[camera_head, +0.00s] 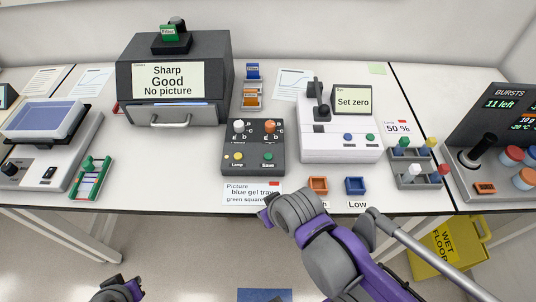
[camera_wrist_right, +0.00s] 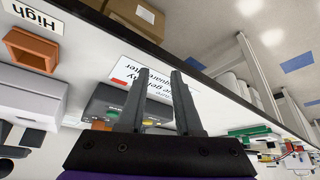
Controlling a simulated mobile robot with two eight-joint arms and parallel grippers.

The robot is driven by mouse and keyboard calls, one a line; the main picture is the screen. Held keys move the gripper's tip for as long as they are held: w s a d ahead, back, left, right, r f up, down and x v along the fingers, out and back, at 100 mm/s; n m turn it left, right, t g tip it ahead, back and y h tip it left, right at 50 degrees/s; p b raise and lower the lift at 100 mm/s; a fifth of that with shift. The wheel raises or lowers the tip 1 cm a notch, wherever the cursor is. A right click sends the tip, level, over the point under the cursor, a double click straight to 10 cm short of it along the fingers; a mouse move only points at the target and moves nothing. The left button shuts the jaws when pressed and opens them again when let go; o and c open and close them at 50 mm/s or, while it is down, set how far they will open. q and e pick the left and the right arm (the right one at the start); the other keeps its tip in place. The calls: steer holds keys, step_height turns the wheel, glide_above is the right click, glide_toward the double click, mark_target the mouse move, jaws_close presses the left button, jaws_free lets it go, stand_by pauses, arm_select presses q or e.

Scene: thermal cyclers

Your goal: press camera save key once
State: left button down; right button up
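The camera's dark control box (camera_head: 253,146) stands on the bench with a white knob, an orange knob, a yellow Lamp key (camera_head: 238,157) and a green Save key (camera_head: 268,157). Behind it, the dark camera cabinet (camera_head: 174,80) has a screen reading "Sharp Good No picture". My right gripper is mostly hidden behind its own wrist at the bench's front edge in the head view. In the right wrist view my right gripper (camera_wrist_right: 158,75) has its two fingers apart with nothing between, and the control box (camera_wrist_right: 102,104) shows partly behind them. My left gripper (camera_head: 120,290) is low at the bottom edge, its fingers unclear.
A "Picture" card (camera_head: 252,192) lies in front of the control box. Orange (camera_head: 318,185) and blue (camera_head: 355,186) small bins stand right of it. A white "Set zero" device (camera_head: 340,140) is behind them. A green gel tray (camera_head: 90,177) is at left.

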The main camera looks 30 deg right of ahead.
jaws_close()
steer(key=shift+w, duration=0.1)
stand_by(1.2)
